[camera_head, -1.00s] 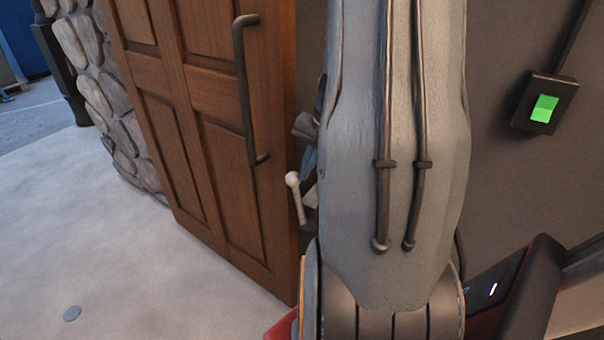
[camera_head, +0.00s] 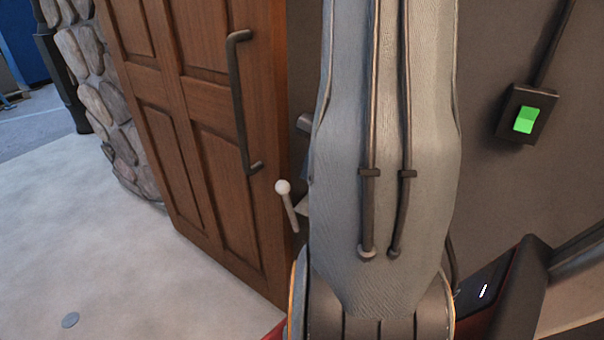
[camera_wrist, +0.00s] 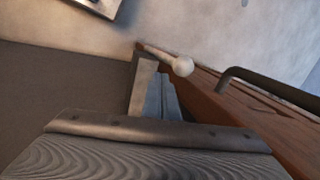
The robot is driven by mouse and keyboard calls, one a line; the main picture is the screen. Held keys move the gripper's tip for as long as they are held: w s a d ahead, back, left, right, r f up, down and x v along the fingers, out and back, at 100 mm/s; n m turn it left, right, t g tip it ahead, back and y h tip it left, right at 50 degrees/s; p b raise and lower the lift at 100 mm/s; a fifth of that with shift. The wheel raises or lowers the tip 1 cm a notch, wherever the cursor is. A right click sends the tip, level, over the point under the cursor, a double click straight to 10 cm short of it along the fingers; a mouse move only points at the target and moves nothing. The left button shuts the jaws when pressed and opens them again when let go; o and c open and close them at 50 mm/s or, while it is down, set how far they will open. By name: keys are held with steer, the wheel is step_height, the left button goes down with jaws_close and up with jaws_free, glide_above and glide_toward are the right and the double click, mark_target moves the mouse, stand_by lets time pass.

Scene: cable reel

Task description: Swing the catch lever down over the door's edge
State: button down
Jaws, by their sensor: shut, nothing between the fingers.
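The catch lever (camera_head: 289,208) is a thin pale rod with a white ball at its upper end. It stands tilted beside the right edge of the brown panelled door (camera_head: 185,130). In the wrist view the lever's white ball (camera_wrist: 182,67) shows just beyond my fingertips, with its rod running up-left along the door's edge (camera_wrist: 215,95). My gripper (camera_wrist: 152,88) is shut and empty, close to the ball; whether they touch I cannot tell. In the head view my arm hides most of the gripper and the lever's mount.
A dark bar handle (camera_head: 239,105) stands out from the door, also at the right of the wrist view (camera_wrist: 265,84). A green-lit switch box (camera_head: 524,118) is on the grey wall at right. A stone pillar (camera_head: 95,90) stands at left, with open pale floor (camera_head: 90,220) before it.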

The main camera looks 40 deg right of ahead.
step_height(320, 180, up, 9)
steer(key=b, duration=0.1)
steer(key=shift+w+d+f, duration=0.15)
steer(key=shift+w+f, duration=0.05)
steer(key=shift+w, duration=0.1)
steer(key=s+d+f+b, duration=0.1)
steer(key=s+f+b, duration=0.2)
steer(key=b, duration=0.4)
steer(key=shift+s+f+t+b, duration=0.3)
steer(key=shift+s+f+b, duration=0.1)
steer(key=shift+s, duration=0.5)
steer(key=shift+f, duration=0.1)
steer(key=w+a+f+p, duration=0.2)
steer(key=w+f, duration=0.4)
steer(key=f, duration=0.3)
steer(key=shift+w+a+f, duration=0.3)
steer(key=shift+w+a, duration=0.05)
steer(key=shift+a, duration=0.25)
steer(key=shift+d, duration=0.1)
